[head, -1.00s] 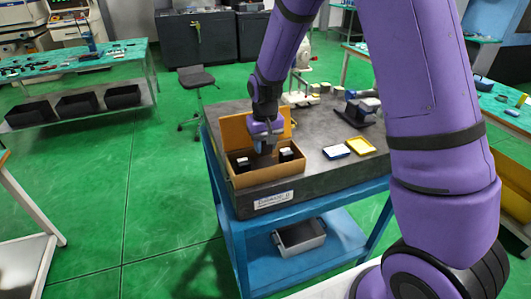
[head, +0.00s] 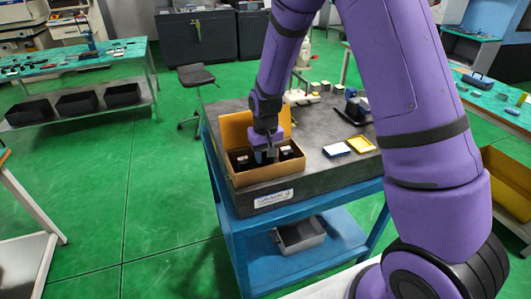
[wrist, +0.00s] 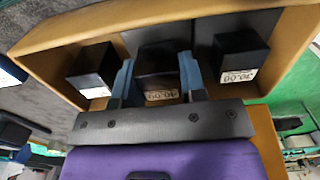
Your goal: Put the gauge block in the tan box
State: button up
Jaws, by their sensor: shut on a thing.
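The tan box (head: 262,179) stands open on the dark stone-topped table, its lid raised at the back. It also shows in the wrist view (wrist: 140,18). My gripper (head: 268,153) reaches down into the middle of the box. In the wrist view my gripper (wrist: 157,75) is shut on the gauge block (wrist: 158,68), a dark block with a white number label, between its blue fingers. Two similar dark blocks sit in the box, one on the left (wrist: 92,72) and one on the right (wrist: 240,62). I cannot tell whether the held block touches the box floor.
A blue-and-white tray (head: 337,150) and a yellow tray (head: 360,144) lie on the table (head: 325,172), right of the box. Several small blocks and instruments stand farther back. A grey bin (head: 299,236) sits on the shelf below.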

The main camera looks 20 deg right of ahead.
jog(key=o, duration=1.2)
jog(key=shift+r, duration=0.15)
notch_tip(320, 180, up, 12)
jog(key=s+d+r+t, duration=0.2)
jog(key=s+d+r, duration=0.2)
jog(key=s+r, duration=0.95)
jog(key=shift+s+d+r+t, duration=0.55)
jog(key=shift+s+r, duration=0.45)
jog(key=shift+s, duration=1.65)
jog(key=shift+s+d+r+t, duration=0.45)
jog(key=shift+s+r, duration=0.55)
jog(key=shift+s, duration=1.6)
jog(key=shift+s+d+r+t, duration=0.55)
jog(key=shift+s+r, duration=0.45)
jog(key=shift+s, duration=1.65)
jog(key=shift+a, duration=0.1)
